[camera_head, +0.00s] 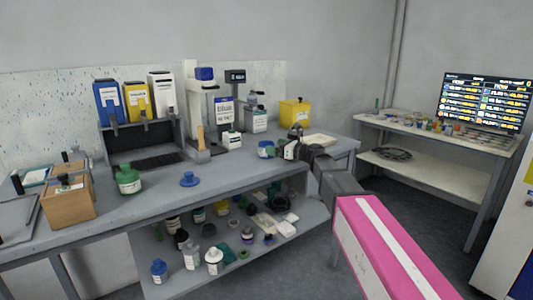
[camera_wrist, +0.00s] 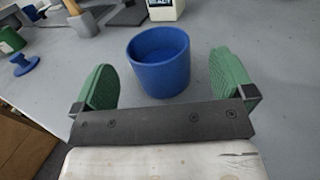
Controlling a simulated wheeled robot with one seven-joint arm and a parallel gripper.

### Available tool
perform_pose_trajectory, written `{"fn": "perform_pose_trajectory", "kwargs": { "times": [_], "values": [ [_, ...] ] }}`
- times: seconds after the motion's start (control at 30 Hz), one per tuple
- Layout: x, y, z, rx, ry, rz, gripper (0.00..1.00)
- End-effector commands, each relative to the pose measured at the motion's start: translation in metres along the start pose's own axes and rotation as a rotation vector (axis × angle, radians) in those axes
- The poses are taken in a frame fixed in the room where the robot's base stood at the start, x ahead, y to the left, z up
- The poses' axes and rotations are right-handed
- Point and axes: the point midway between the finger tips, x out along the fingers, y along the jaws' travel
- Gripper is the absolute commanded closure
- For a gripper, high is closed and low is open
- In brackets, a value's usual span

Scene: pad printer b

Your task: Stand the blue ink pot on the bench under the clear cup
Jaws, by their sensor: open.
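The blue ink pot (camera_wrist: 160,75) stands upright on the grey bench (camera_wrist: 270,75), its open rim facing up, in the wrist view. It shows small near the bench's right part in the head view (camera_head: 264,149). My gripper (camera_wrist: 163,88) is open, with a green pad on each side of the pot and a visible gap on both sides. Nothing is held. In the head view my gripper (camera_head: 276,151) is small and partly hides the pot. I cannot make out a clear cup for certain in either view.
A pad printer (camera_head: 196,110) stands behind, with a wooden-handled tool (camera_head: 200,138) before it. A blue knob-shaped piece (camera_head: 189,179) and green jar (camera_head: 129,180) stand to the left. Bare bench lies between the knob and pot.

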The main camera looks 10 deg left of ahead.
Motion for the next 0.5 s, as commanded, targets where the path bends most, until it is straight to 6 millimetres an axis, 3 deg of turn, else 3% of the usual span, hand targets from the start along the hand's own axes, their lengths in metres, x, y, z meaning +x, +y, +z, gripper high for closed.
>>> {"fn": "perform_pose_trajectory", "kwargs": {
  "times": [0.33,0.5],
  "values": [
    [0.042,0.001,-0.001,-0.001,0.0,0.002,0.0],
    [0.051,0.002,-0.001,-0.001,0.001,0.0,0.0]
  ]
}}
